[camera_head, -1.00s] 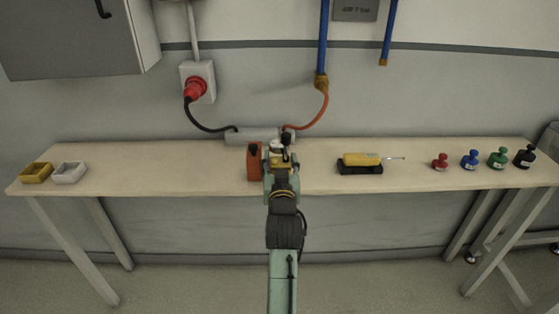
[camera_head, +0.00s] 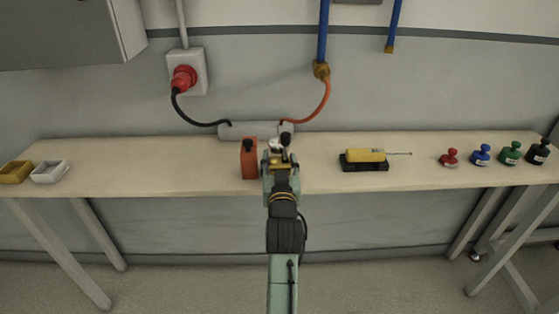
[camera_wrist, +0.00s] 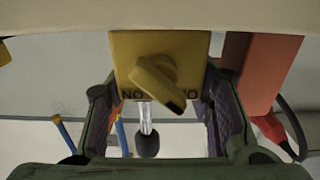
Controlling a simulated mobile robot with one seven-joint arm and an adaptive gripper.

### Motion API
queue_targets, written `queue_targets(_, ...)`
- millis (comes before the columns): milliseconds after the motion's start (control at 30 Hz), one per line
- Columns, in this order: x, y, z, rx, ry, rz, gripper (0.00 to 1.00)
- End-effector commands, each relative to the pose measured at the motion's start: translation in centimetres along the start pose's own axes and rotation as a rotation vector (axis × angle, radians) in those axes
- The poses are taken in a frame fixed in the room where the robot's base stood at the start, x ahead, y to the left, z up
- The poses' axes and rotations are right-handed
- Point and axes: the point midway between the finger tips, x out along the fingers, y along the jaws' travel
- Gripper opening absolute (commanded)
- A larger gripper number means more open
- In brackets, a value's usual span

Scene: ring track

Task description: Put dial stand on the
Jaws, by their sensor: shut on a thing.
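The dial stand (camera_wrist: 193,47) is a yellow block with a yellow, dark-tipped turning knob and black lettering on its face, seen in the wrist view. My gripper (camera_wrist: 165,92) has a finger on each side of it and is shut on it. In the head view my gripper (camera_head: 281,163) is at the middle of the bench and mostly hides the stand. I cannot tell whether the stand touches the bench top.
An orange-red block (camera_head: 249,160) stands close left of my gripper. A grey box (camera_head: 240,131) with cables lies behind. On the bench (camera_head: 120,170) are yellow (camera_head: 15,172) and white (camera_head: 49,172) trays, a yellow tool (camera_head: 366,155) on a black base, and several coloured knobbed pieces (camera_head: 481,155) at right.

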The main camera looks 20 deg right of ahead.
Motion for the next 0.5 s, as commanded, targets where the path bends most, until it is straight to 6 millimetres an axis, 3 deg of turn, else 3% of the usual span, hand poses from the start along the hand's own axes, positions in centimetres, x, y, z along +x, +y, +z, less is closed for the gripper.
queue_targets(100,-0.05,-0.01,-0.16,-0.001,0.01,0.0,0.0)
queue_targets(133,0.01,-0.01,0.32,0.0,0.0,0.0,0.48)
queue_targets(400,0.02,0.0,0.23,0.0,0.0,0.0,0.66)
queue_targets(500,0.02,0.0,0.22,0.0,0.0,0.0,0.68)
